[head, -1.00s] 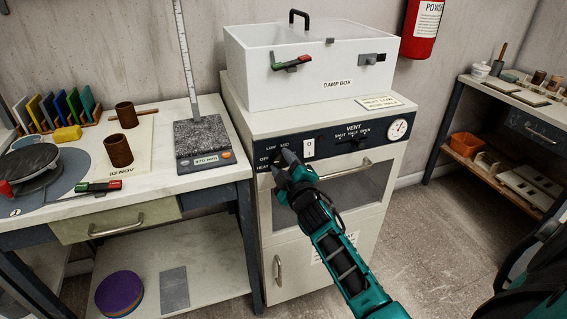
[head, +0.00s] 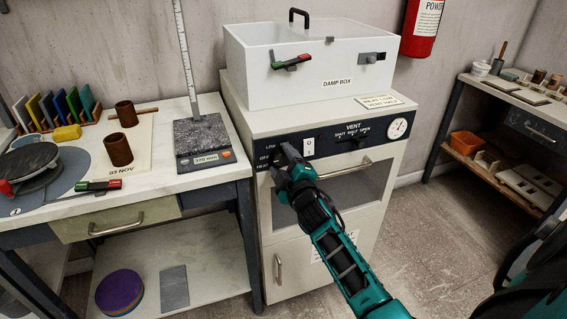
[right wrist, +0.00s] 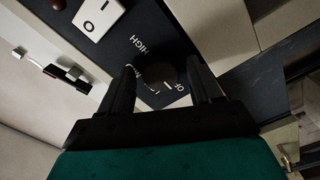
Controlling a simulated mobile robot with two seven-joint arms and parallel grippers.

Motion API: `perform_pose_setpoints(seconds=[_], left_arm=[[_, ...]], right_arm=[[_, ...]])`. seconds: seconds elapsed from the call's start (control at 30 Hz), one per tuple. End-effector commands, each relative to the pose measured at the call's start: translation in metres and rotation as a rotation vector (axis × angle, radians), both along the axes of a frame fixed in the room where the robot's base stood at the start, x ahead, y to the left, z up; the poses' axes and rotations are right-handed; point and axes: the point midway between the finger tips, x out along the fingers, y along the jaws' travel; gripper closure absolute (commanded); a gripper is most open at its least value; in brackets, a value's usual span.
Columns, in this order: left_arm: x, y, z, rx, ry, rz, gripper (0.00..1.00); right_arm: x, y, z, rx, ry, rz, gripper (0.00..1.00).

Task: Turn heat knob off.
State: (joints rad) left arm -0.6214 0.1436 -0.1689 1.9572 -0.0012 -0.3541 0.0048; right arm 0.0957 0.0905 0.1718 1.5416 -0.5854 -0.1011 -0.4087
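The heat knob (right wrist: 167,70) is a dark round knob on the black control panel (right wrist: 110,75) of the white cabinet. In the right wrist view it lies between my two fingers, in shadow, with HIGH and other partly hidden labels around it; its pointer is not clear. My right gripper (head: 284,156) reaches the panel's left end in the head view and hides the knob there. The fingers (right wrist: 160,80) stand apart on either side of the knob, with a gap on the left; contact is not clear. My left gripper is in neither view.
A white rocker switch (head: 308,147) sits just right of the gripper. Further right are the vent slider (head: 358,143) and a dial gauge (head: 398,127). The oven door handle (head: 345,168) runs below the panel. A damp box (head: 300,85) stands on top.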

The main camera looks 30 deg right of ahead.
Motion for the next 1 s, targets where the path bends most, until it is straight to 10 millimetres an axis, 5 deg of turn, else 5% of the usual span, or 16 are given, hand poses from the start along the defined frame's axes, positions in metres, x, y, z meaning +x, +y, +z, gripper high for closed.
perform_pose_setpoints(seconds=[0.43, 1.0], left_arm=[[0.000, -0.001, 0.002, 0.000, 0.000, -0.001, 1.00], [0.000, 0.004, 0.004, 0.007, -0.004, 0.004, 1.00]], right_arm=[[-0.011, 0.003, -0.001, 0.002, 0.002, 0.000, 0.31], [-0.111, 0.027, -0.001, 0.003, 0.002, -0.001, 0.31]])
